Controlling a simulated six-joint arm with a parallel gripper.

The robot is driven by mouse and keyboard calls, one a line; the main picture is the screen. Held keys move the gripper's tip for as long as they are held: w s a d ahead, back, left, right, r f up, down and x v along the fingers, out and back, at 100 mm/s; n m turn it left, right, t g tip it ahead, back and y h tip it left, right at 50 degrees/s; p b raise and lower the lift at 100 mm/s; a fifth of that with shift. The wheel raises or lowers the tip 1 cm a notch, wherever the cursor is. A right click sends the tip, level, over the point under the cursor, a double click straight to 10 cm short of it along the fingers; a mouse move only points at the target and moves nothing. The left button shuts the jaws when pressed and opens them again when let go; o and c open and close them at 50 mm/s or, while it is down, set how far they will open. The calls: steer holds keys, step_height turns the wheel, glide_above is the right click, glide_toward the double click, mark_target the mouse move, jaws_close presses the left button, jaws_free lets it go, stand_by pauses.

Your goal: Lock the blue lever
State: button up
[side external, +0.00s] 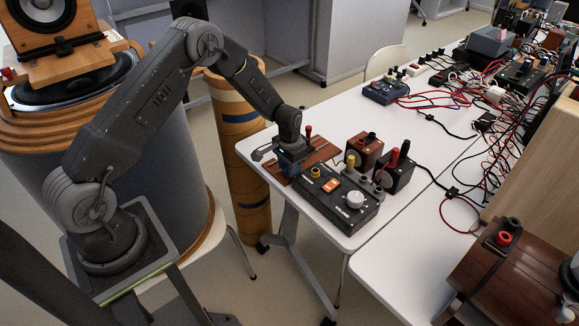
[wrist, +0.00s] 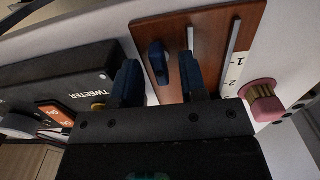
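In the wrist view, the blue lever (wrist: 156,60) stands on a reddish-brown wooden board (wrist: 205,22) with two metal strips and the marks 1 and 2. My gripper (wrist: 160,78) is open. Its two dark fingers are apart, one to each side of the lever in the picture; I see no contact with it. In the side view, my gripper (side external: 290,160) is low over the wooden board (side external: 322,150) at the table's near left corner. I cannot make out the lever there. Whether it is locked cannot be told.
A black box marked TWEETER (wrist: 60,85) with an orange switch lies beside the board, also seen in the side view (side external: 338,198). A pink-capped brass knob (wrist: 262,100) is close to my gripper. Speaker blocks with upright plugs (side external: 392,168) and cables crowd the table behind.

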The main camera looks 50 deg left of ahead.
step_height(320, 180, up, 14)
steer(key=shift+f, duration=0.15)
stand_by(0.4)
steer(key=s+d+r+t, duration=0.1)
steer(key=s+d+r, duration=0.2)
steer(key=s+r, duration=0.35)
steer(key=s+d+r+t, duration=0.2)
steer(key=s+d+r, duration=0.15)
steer(key=r, duration=0.55)
steer(key=s+d+r+t, duration=0.1)
steer(key=s+d+r, duration=0.1)
steer(key=s, duration=0.7)
steer(key=s+d+r+t, duration=0.1)
steer(key=s+r, duration=0.1)
steer(key=s, duration=0.7)
steer(key=shift+d+t, duration=0.3)
steer(key=shift+d, duration=0.05)
